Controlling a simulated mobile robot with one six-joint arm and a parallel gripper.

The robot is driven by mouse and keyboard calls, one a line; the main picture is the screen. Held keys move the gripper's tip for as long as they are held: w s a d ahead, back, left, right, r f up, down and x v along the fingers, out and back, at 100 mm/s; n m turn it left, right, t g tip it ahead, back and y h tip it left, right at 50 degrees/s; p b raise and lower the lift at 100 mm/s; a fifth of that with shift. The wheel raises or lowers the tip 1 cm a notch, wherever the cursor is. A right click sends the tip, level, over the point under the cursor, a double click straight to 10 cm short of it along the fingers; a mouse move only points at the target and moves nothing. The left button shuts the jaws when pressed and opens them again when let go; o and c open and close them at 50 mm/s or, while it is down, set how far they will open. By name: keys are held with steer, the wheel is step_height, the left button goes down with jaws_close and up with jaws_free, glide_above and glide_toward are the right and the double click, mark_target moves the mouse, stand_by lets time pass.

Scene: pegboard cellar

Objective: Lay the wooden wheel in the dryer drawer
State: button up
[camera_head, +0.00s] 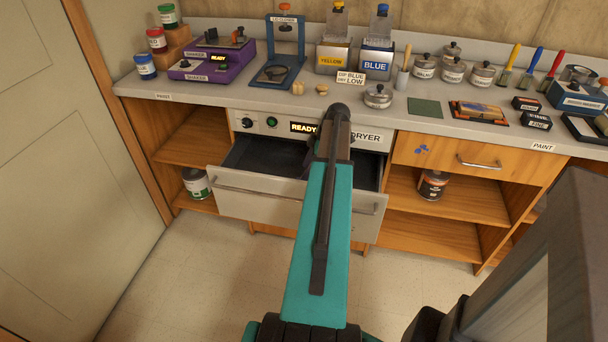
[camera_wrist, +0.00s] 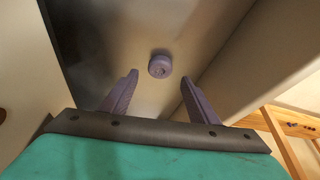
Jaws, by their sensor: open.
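A small round purple wheel (camera_wrist: 159,66) lies on the drawer floor in the wrist view, just beyond my fingertips and roughly centred between them. My gripper (camera_wrist: 158,84) is open, with nothing between its fingers, and apart from the wheel. The dryer drawer (camera_head: 250,190) is pulled out below the counter in the head view, and its dark inside shows on both sides of my arm. In the head view my arm hides the gripper and the wheel.
The dryer panel (camera_head: 262,123) above the drawer shows READY. Two small tan pieces (camera_head: 298,88) and a lidded metal jar (camera_head: 377,97) stand on the counter near my arm. Purple shakers (camera_head: 205,68) are at the left. Floor in front of the drawer is clear.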

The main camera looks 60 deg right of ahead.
steer(key=v, duration=0.7)
stand_by(0.8)
